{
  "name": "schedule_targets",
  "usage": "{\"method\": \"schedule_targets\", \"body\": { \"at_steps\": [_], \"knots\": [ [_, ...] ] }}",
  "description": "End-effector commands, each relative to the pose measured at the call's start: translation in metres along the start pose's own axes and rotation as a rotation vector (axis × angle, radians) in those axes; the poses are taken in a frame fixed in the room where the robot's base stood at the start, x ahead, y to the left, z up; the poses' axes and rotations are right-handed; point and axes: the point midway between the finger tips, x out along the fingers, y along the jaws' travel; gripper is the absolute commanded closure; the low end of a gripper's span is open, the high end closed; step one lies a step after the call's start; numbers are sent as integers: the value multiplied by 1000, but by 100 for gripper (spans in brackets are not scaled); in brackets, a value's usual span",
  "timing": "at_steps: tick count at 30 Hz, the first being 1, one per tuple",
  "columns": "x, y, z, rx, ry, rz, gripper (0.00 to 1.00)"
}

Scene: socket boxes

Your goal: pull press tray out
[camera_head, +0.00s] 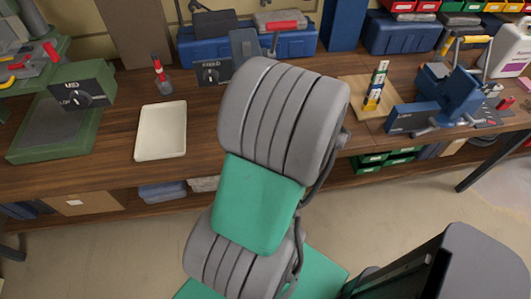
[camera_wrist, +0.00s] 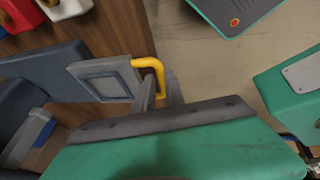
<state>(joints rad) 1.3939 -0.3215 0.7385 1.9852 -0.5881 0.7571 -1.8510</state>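In the wrist view, a grey-blue tray front (camera_wrist: 105,80) carries a yellow handle (camera_wrist: 148,64) and projects from a blue-grey body (camera_wrist: 45,72), which appears to be the press. My gripper (camera_wrist: 162,90) has its two grey fingers at the handle, with the lower end of the yellow bar between them. Whether the fingers are clamped on it is unclear, as the wrist housing hides their lower parts. In the head view, my arm hides the gripper, the handle and most of the press. A knob panel (camera_head: 213,72) and a grey upright plate (camera_head: 245,44) show behind my arm.
A green machine (camera_head: 55,125) with a MID knob stands at the left. A blue vise-like device (camera_head: 450,92) and coloured stack (camera_head: 377,85) stand right. Bare floor (camera_wrist: 185,40) lies beyond the handle.

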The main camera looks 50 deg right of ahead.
Motion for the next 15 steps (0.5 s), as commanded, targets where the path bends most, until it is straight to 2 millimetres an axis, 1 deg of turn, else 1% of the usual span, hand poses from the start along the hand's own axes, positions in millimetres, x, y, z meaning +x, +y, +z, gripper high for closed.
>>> {"method": "schedule_targets", "body": {
  "at_steps": [1,6,7,13,15],
  "knots": [
    [-1,1,0,-1,-2,2,82],
    [0,0,0,-1,0,0,68],
    [0,0,0,-1,0,0,67],
    [0,0,-1,-1,1,-1,67],
    [-3,0,0,-1,1,0,67]
  ]
}}
